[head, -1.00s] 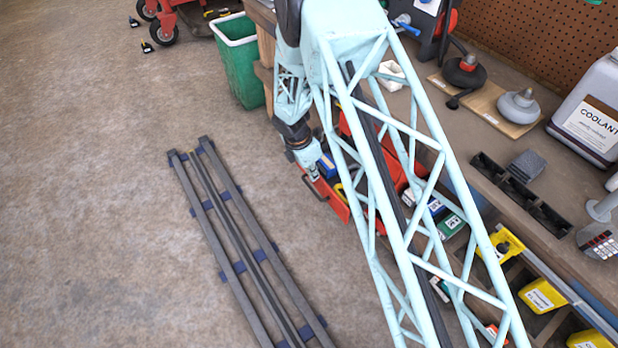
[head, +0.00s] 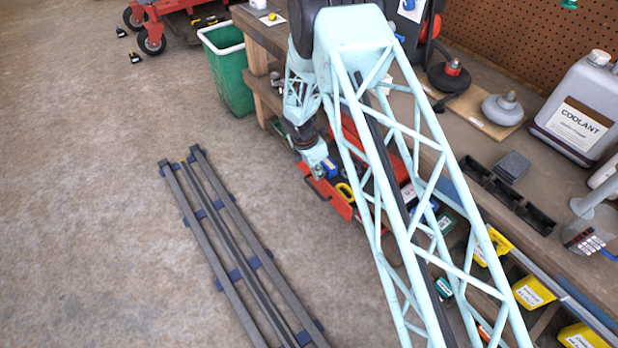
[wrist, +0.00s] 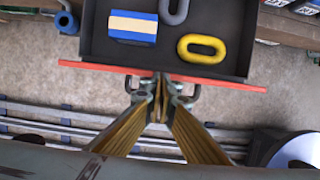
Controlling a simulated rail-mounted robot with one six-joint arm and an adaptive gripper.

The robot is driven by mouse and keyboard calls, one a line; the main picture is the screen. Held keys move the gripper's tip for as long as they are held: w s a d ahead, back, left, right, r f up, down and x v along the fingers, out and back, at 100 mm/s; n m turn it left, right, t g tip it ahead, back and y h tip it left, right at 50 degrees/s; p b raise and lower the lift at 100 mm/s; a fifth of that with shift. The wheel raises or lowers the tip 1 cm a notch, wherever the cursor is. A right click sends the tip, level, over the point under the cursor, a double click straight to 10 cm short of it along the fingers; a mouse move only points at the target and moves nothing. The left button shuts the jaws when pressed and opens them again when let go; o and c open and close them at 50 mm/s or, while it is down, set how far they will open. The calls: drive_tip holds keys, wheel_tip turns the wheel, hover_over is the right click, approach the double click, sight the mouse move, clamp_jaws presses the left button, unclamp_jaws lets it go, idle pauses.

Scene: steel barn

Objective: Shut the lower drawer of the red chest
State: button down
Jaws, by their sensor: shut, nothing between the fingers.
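The red chest (head: 350,125) stands under the bench in the head view, largely hidden behind my lattice arm. A drawer with a red front (head: 335,198) is pulled out toward the floor side. In the wrist view its red front edge (wrist: 90,67) crosses the picture, with the dark tray (wrist: 225,65) behind it. A dark handle (wrist: 131,86) sticks out from the front. My gripper (wrist: 160,88) is shut and empty, its fingertips at the middle of the front, between the handle's ends. Whether it touches the front or handle I cannot tell. It also shows in the head view (head: 320,172).
The drawer holds a blue and cream block (wrist: 132,27), a yellow link (wrist: 202,48) and a grey link (wrist: 174,10). Long grey rails (head: 235,250) lie on the floor left of the drawer. A green bin (head: 230,75) stands beyond. Bare floor lies between.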

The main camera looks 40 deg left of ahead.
drive_tip(key=w+d+p, duration=0.2)
drive_tip(key=w+d, duration=0.2)
drive_tip(key=w, duration=0.8)
drive_tip(key=shift+d, duration=0.2)
drive_tip(key=shift+s, duration=0.15)
drive_tip(key=s+a+r+p, duration=0.1)
drive_tip(key=s+a+r, duration=0.1)
drive_tip(key=s+r, duration=0.3)
drive_tip(key=v, duration=0.4)
drive_tip(key=shift+r+p, duration=0.35)
drive_tip(key=shift+r, duration=0.05)
drive_tip(key=shift+w, duration=0.1)
